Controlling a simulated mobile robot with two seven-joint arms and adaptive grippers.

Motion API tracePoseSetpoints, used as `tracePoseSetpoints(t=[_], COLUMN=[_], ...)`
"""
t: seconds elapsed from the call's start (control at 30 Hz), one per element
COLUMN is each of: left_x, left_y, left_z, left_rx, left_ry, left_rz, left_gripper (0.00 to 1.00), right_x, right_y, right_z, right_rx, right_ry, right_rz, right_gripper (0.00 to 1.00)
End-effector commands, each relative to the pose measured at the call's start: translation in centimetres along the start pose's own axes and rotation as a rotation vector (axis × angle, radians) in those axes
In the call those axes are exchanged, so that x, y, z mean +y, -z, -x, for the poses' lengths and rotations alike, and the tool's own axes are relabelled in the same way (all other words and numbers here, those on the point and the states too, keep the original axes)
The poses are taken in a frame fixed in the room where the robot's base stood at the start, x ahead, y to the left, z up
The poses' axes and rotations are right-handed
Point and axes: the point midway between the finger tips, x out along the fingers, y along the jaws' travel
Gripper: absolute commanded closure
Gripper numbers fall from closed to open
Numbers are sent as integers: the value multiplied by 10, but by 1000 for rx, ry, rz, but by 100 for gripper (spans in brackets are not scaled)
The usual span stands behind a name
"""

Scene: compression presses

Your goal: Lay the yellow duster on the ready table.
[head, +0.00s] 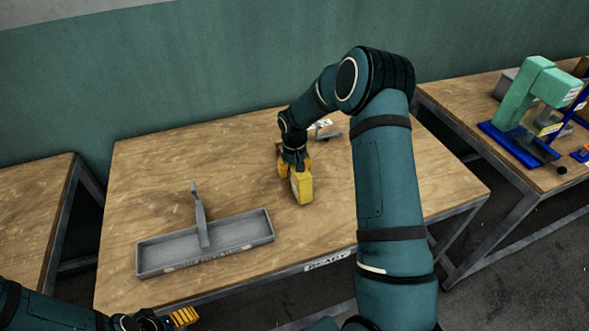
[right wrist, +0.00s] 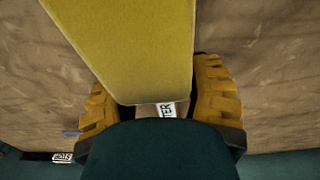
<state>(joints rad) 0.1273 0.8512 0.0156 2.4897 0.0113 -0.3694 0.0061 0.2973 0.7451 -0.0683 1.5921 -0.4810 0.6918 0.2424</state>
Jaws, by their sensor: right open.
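The yellow duster (head: 302,187) is on the ready table (head: 130,200), a wooden table with a READY label on its front edge. My right gripper (head: 291,168) is at the duster, low over the table top. In the right wrist view the gripper (right wrist: 158,90) is open, one orange finger on each side of the duster (right wrist: 125,45). Part of a white label ending in TER shows between the fingers. Whether the fingers touch the duster is hard to tell. My left gripper (head: 184,317) shows only partly at the bottom left, away from the duster, its opening unclear.
A grey tray (head: 256,234) with an upright handle-like piece stands at the table's front left. A small labelled item (head: 325,129) lies behind my right arm. A green press (head: 535,92) on a blue base stands on the right table. Bare wood surrounds the duster.

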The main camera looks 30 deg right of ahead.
Motion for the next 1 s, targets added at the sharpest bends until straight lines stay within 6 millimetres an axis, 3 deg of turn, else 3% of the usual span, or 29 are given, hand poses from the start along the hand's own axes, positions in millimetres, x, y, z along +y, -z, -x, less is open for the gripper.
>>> tracePoseSetpoints(t=[0.17, 0.6, 0.8, 1.0], left_x=[1, 4, 4, 4], left_y=[2, 5, 6, 6], left_z=[3, 10, 11, 11], left_rx=[4, 10, 12, 12], left_ry=[0, 1, 1, 1], left_rz=[1, 3, 4, 4], left_gripper=[22, 22, 22, 22], right_x=[0, 0, 0, 0], right_y=[1, 1, 0, 0], right_z=[16, 102, 120, 123], right_rx=[3, 3, 0, -1], right_ry=[-1, 0, 0, 0], right_rz=[0, 0, -1, 0], right_gripper=[52, 52, 52, 52])
